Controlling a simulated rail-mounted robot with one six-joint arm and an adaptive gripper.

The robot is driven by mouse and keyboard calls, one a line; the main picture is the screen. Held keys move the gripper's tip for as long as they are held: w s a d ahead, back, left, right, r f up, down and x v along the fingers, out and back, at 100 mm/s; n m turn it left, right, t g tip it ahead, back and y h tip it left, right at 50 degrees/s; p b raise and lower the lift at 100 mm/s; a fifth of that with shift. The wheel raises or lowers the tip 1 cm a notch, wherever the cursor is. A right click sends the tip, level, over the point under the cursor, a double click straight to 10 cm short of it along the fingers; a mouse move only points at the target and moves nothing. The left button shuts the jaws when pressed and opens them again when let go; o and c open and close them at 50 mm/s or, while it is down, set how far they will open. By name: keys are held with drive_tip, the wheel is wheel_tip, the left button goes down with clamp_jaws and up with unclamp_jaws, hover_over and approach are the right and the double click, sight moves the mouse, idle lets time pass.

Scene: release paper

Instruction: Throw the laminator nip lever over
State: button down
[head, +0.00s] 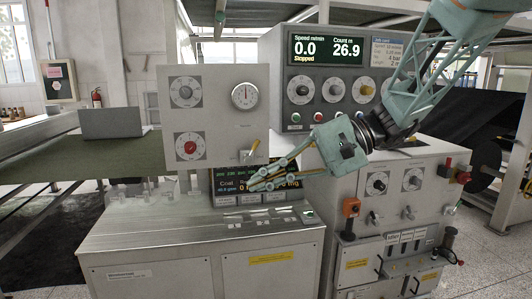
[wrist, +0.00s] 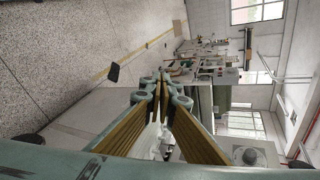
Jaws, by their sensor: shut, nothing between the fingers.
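A small lever with a yellow grip (head: 254,147) stands at the lower right of the grey upright panel (head: 215,122); it leans up and to the right. I take it for the nip lever, but no label on it is readable. My gripper (head: 254,181) reaches in from the right, its fingers pointing left in front of the lower display, just below the lever and apart from it in the picture. The depth gap between them is unclear. In the wrist view my gripper (wrist: 150,88) has its fingertips together with nothing held. I cannot make out the lever there.
A lower display (head: 232,175) is partly covered by my fingers. The grey cabinet top (head: 150,215) lies below. A control console (head: 290,85) with knobs stands behind. An orange-red handle (head: 351,207) sits on the right cabinet. A dark roll (head: 484,165) is at far right.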

drive_tip(key=w+d+f+m+t+y+b, duration=0.1)
drive_tip(key=w+t+y, duration=0.15)
drive_tip(key=w, duration=0.75)
drive_tip(key=w+d+f+m+t+y+b, duration=0.1)
drive_tip(key=w+f+y, duration=0.15)
drive_tip(key=w, duration=0.85)
drive_tip(key=w+d+f+m+t+y, duration=0.1)
drive_tip(key=w+d+f+t, duration=0.2)
drive_tip(key=w+d, duration=0.2)
drive_tip(key=w+d+f+m+t+y, duration=0.1)
drive_tip(key=w+d+f+t, duration=0.3)
drive_tip(key=w, duration=0.7)
drive_tip(key=shift+d+f+m+y+b, duration=0.2)
drive_tip(key=shift+d+m+y+b, duration=0.25)
drive_tip(key=shift+d+m, duration=0.2)
drive_tip(key=shift+w+a, duration=0.2)
drive_tip(key=b, duration=0.2)
approach(252, 150)
drive_tip(key=w+a+r, duration=0.1)
drive_tip(key=w+r, duration=0.2)
drive_tip(key=w, duration=0.2)
drive_tip(key=shift+s+a+r, duration=0.1)
drive_tip(key=shift+a+r, duration=0.15)
drive_tip(key=shift+a, duration=0.2)
drive_tip(key=shift+s+a+r, duration=0.1)
drive_tip(key=shift+a+r, duration=0.15)
drive_tip(key=shift+a, duration=0.2)
